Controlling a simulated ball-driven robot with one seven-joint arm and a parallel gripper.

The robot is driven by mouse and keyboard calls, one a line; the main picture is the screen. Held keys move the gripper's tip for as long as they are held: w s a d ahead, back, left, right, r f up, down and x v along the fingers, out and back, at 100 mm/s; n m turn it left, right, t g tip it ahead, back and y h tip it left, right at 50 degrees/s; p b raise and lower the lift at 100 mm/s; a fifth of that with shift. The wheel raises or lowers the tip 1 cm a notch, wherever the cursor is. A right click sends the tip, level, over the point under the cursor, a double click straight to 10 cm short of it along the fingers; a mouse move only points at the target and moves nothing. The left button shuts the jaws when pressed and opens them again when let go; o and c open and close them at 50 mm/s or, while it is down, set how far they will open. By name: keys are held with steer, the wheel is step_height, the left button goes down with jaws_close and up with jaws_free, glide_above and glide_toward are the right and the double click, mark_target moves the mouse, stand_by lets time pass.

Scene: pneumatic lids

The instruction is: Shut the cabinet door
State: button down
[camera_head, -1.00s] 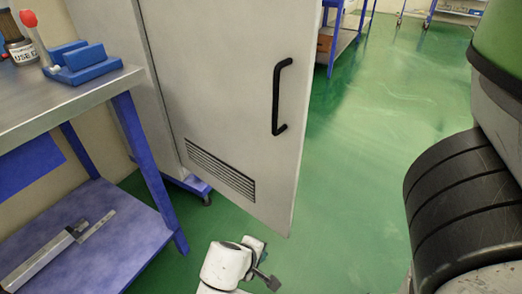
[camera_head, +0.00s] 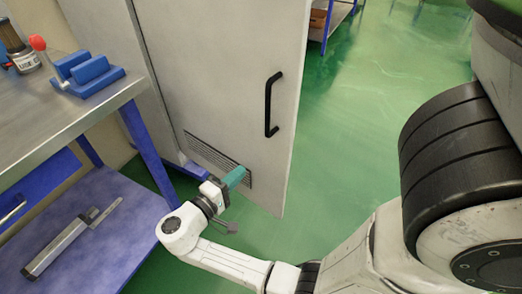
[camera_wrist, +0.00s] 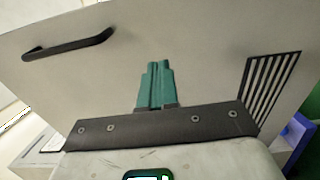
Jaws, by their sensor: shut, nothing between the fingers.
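The light grey cabinet door (camera_head: 215,85) stands swung out, with green floor beyond its free right edge. Its black handle (camera_head: 269,105) is near that edge, and a slatted vent (camera_head: 205,154) is low on the panel. My gripper (camera_head: 240,173) is shut and empty, its teal fingers in front of the vent's lower right part. In the wrist view, the shut fingertips (camera_wrist: 158,65) point at the door panel (camera_wrist: 200,50), between the handle (camera_wrist: 68,45) at left and the vent (camera_wrist: 268,90) at right. I cannot tell whether they touch the door.
A metal-topped workbench (camera_head: 50,120) with blue legs stands at the left. It carries a blue fixture (camera_head: 88,75); a metal tool (camera_head: 65,240) lies on its blue lower shelf. Green floor (camera_head: 380,100) is open to the right of the door. A shelf (camera_head: 330,20) stands behind.

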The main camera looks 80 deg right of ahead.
mark_target(267, 146)
steer(key=x, duration=1)
steer(key=shift+s+d, duration=0.15)
steer(key=shift+d, duration=0.25)
steer(key=shift+d, duration=0.1)
